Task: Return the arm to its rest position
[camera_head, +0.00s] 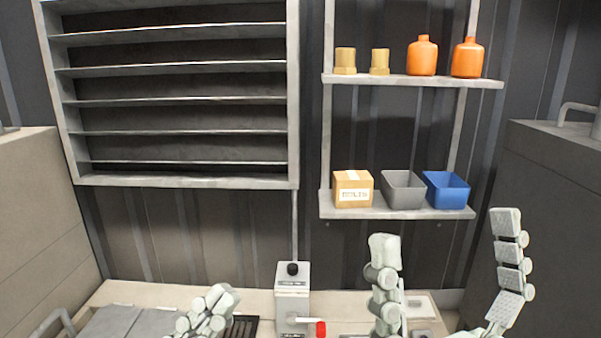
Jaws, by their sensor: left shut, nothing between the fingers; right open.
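My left gripper (220,296) is low in the picture, left of the control box, with its pale segmented fingers together and nothing seen between them. My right gripper (445,229) is at the lower right, fingers spread wide and empty. The grey control box (291,274) has a black knob (292,268) on top and a lever with a red end (321,328). Neither gripper appears to hold the lever. Most of both arms is out of view.
A slatted vent (180,181) is on the back wall. A two-level shelf holds brass fittings (345,60), orange bottles (422,57), a cardboard box (353,188), a grey bin (403,190) and a blue bin (446,191). Large cabinets flank the left (40,210) and right (550,190).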

